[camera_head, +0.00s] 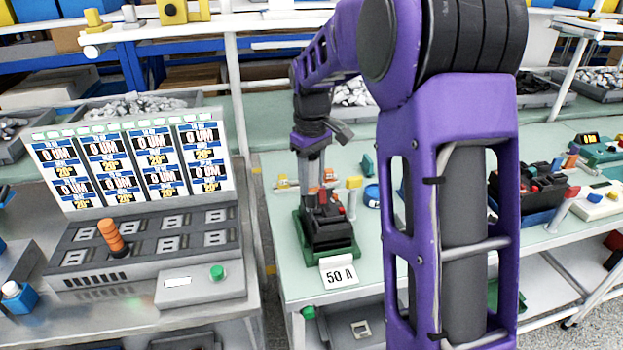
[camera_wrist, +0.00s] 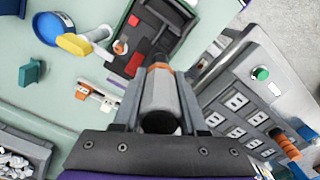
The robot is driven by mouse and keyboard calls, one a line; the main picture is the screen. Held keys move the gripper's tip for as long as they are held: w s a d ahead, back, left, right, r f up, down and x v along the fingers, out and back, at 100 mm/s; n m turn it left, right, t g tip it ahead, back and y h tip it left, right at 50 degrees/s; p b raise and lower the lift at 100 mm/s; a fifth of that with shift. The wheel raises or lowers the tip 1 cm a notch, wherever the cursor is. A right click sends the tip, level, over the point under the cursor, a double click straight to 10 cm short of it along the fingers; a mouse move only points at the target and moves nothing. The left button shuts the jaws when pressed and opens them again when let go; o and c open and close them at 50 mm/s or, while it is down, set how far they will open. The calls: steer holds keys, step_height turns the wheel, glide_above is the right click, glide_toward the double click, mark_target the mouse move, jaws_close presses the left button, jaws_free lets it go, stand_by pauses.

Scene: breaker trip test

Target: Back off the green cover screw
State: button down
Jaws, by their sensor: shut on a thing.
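My gripper (camera_wrist: 160,88) is shut on a grey cylindrical tool (camera_wrist: 159,95) with an orange band and a dark end. In the head view my gripper (camera_head: 313,165) points down over a black breaker (camera_head: 330,232). The breaker sits in a green holder (camera_head: 302,240) behind a "50 A" card (camera_head: 339,275). The wrist view shows the black breaker (camera_wrist: 158,24) with red parts, just beyond the tool. I cannot make out a green cover screw; the tool and gripper hide part of the breaker. I cannot tell whether the tool touches it.
A grey test console (camera_head: 150,245) with display panels, an orange-handled lever (camera_head: 112,238) and a green button (camera_head: 217,272) stands at left. A blue tape roll (camera_head: 371,195) and a yellow-topped item (camera_head: 354,182) lie near the breaker. More breakers (camera_head: 530,185) stand at right.

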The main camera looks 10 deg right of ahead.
mark_target(311, 157)
steer(key=shift+r+p, duration=1.7)
steer(key=shift+r, duration=1.35)
